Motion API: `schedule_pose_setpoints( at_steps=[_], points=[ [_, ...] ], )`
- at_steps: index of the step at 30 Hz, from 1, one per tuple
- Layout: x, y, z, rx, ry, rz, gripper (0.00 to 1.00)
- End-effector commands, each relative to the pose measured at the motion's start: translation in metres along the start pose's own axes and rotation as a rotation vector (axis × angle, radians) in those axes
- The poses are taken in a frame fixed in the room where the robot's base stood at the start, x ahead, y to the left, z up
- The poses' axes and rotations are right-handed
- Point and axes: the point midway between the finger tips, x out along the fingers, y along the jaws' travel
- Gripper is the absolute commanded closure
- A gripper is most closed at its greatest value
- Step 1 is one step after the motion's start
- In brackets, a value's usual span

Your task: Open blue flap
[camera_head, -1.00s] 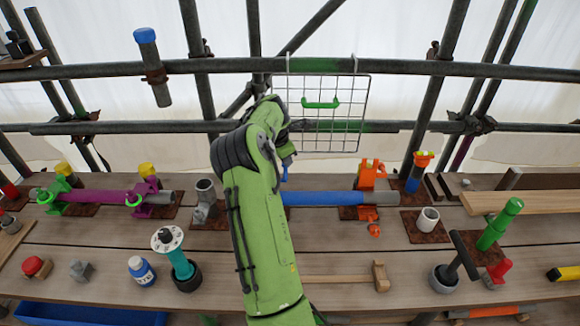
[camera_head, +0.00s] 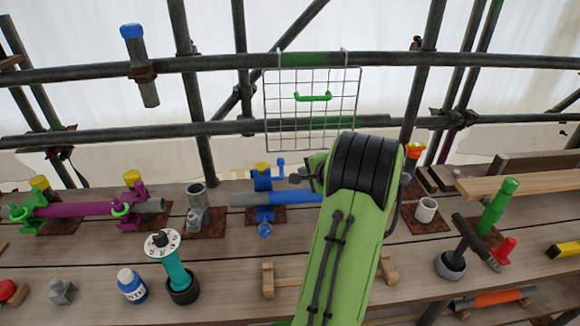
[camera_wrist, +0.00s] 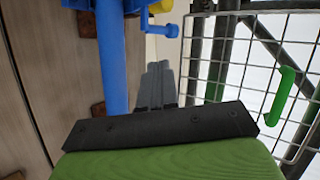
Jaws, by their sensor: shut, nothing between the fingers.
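The blue clamp (camera_head: 264,184) sits around a grey and blue pipe (camera_head: 295,196) on the bench. A small blue peg with a rounded end (camera_head: 281,165) stands up at its right, and a blue knob (camera_head: 265,230) hangs at its front. I cannot tell which blue part is the flap. In the wrist view the clamp (camera_wrist: 80,5) is at the top left, with the blue peg (camera_wrist: 172,29) beside a yellow cap. My gripper (camera_head: 296,176) is shut and empty, just right of the clamp and apart from it; it also shows in the wrist view (camera_wrist: 157,72).
A wire grid (camera_head: 272,115) with a green handle (camera_head: 313,97) hangs behind. A purple pipe (camera_head: 75,209) with green and purple clamps lies left. A wooden mallet (camera_head: 268,279) lies in front, partly behind my arm. A grey pipe fitting (camera_head: 197,210) stands left of the clamp.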

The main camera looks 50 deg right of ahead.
Motion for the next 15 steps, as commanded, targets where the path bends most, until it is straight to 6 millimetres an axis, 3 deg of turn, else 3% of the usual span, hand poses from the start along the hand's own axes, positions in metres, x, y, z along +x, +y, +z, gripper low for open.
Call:
schedule_pose_setpoints(
  at_steps=[9,15],
  points=[
    [0.072,0.000,0.002,-0.004,-0.005,0.003,1.00],
    [0.101,-0.015,0.001,-0.007,-0.002,0.001,1.00]
  ],
)
